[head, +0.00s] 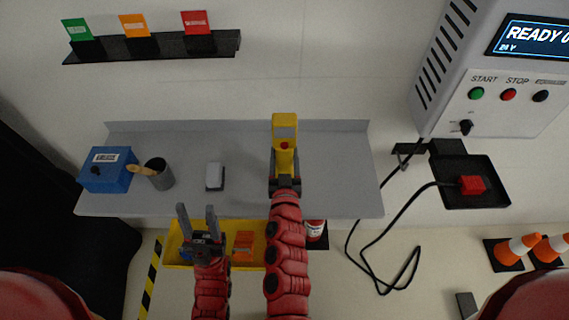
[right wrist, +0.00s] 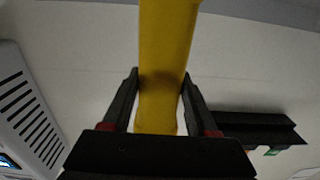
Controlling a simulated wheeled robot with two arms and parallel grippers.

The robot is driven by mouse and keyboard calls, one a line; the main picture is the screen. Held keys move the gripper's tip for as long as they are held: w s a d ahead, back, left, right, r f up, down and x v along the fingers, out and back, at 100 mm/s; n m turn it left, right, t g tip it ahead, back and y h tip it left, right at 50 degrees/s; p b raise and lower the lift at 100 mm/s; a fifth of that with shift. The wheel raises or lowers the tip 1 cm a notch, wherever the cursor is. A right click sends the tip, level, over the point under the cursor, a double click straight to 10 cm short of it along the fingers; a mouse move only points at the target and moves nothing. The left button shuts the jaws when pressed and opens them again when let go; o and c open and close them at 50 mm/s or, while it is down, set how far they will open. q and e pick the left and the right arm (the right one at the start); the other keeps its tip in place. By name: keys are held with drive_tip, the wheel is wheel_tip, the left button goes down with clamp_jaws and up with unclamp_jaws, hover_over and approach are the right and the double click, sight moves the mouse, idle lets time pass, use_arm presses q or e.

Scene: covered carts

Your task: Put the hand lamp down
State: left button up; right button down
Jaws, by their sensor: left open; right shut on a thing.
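The hand lamp (head: 285,133) is yellow with a grey face and a red spot. In the head view it is upright in front of the grey shelf (head: 335,175), and I cannot tell whether it touches the shelf. My right gripper (head: 285,181) is shut on its lower part. In the right wrist view the lamp's yellow body (right wrist: 165,65) stands between the two fingers (right wrist: 158,100). My left gripper (head: 198,222) is open and empty, with its fingers pointing up, in front of the shelf's front edge and over the yellow bin.
A blue box (head: 107,170), a dark cup (head: 160,175) with a brush and a small grey-white object (head: 215,177) stand on the shelf's left half. The right part is clear. A yellow bin (head: 174,245) is below. A cable hangs at right near a black tray (head: 490,200).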

drive_tip(key=shift+f, duration=0.8)
drive_tip(key=shift+r, duration=0.15)
drive_tip(key=shift+c, duration=0.9)
unclamp_jaws()
drive_tip(key=shift+s, duration=0.2)
drive_tip(key=s+b, duration=0.1)
drive_tip(key=s, duration=1)
drive_tip(key=shift+s, duration=0.35)
